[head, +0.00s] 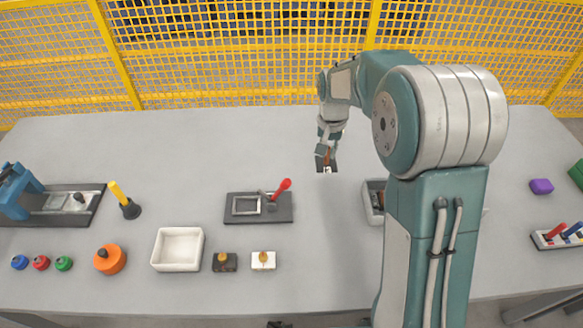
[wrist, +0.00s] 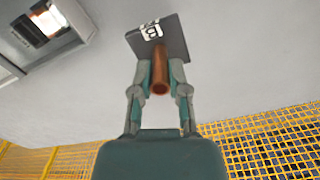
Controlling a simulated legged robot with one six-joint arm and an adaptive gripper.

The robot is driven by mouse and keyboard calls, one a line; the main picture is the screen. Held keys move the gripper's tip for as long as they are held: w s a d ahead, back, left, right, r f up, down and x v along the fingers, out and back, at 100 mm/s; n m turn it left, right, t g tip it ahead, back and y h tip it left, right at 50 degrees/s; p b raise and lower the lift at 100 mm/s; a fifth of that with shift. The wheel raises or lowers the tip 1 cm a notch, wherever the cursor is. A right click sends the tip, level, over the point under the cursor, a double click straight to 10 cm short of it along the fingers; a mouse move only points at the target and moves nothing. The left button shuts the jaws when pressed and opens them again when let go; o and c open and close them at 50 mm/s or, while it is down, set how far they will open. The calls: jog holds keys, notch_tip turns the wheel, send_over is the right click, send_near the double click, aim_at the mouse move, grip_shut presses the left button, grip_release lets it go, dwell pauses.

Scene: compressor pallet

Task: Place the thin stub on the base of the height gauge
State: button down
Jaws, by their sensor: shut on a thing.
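My gripper (head: 328,153) is shut on a thin copper-brown stub (wrist: 160,73), held between both fingertips in the wrist view (wrist: 160,82). The far end of the stub meets, or lies in front of, a small dark square plate (wrist: 176,42) with a white marking. I cannot tell whether they touch. The plate also shows just below the fingers in the head view (head: 319,168).
A grey tray (head: 371,207), partly hidden by my arm, stands to the right. A dark fixture with a red handle (head: 285,186) and a white tray (head: 177,263) are to the left. The back of the table is clear before a yellow mesh fence (head: 230,55).

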aim_at(327, 162)
jog(key=shift+w+d+f, duration=0.1)
jog(key=shift+f, duration=0.25)
notch_tip(327, 162, down, 5)
jog(key=shift+r, duration=0.2)
jog(key=shift+f, duration=0.7)
notch_tip(327, 162, down, 3)
jog(key=shift+f, duration=0.2)
jog(key=c, duration=0.6)
grip_release()
jog(key=shift+c, duration=0.2)
